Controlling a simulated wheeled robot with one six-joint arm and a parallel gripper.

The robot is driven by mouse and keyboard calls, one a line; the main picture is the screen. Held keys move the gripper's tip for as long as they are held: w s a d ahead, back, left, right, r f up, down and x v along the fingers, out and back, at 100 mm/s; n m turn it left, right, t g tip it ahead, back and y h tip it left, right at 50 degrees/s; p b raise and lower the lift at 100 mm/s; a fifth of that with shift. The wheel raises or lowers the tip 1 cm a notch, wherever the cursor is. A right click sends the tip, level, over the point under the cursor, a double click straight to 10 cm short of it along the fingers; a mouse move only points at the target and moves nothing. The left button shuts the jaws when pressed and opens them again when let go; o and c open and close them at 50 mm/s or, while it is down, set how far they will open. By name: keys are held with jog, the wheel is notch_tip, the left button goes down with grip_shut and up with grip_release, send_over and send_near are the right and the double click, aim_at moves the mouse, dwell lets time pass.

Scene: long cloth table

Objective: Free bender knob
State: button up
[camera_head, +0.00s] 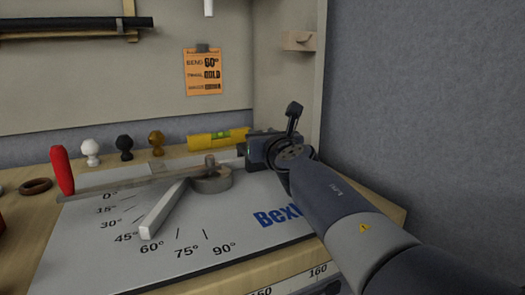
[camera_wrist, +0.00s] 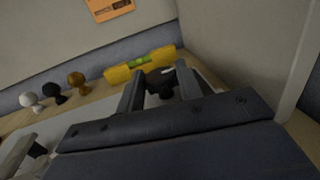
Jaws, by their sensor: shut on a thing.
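The bender is a grey plate (camera_head: 200,245) with angle marks from 0° to 90°. A round die (camera_head: 211,180) sits at its back, with a red-handled lever (camera_head: 62,170) pointing left and a pale bar (camera_head: 163,210) pointing toward the 60° mark. My gripper (camera_head: 258,152) is at the back right end of the bender. In the wrist view, the fingers (camera_wrist: 160,88) stand on either side of a small dark knob (camera_wrist: 166,93), shut on it. The gripper mostly hides this knob in the head view.
White (camera_head: 90,150), black (camera_head: 124,147) and gold (camera_head: 156,142) knobs stand along the back. A yellow level (camera_head: 212,139) lies behind the die, close to my gripper. An orange note (camera_head: 203,74) reads bend 60° and gold. A wall panel (camera_head: 285,85) rises close behind my gripper.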

jog(key=y+b, duration=0.1)
jog(key=n+y+b, duration=0.1)
jog(key=n+g+y, duration=0.1)
jog(key=shift+w+d+f+b, duration=0.15)
jog(key=shift+d+f+b, duration=0.1)
jog(key=shift+b, duration=0.15)
jog(key=shift+r+n+g+y, duration=0.2)
jog(key=shift+n+g+y, duration=0.5)
jog(key=shift+y, duration=0.4)
jog(key=n+g+y, duration=0.1)
jog(key=n+y+p, duration=0.1)
jog(key=shift+w+d+r+g+y, duration=0.15)
jog(key=shift+g+y, duration=0.25)
jog(key=shift+n+g+y+p, duration=0.8)
jog(key=shift+n+g+y, duration=0.4)
jog(key=shift+n+g, duration=0.1)
jog(key=o, duration=1)
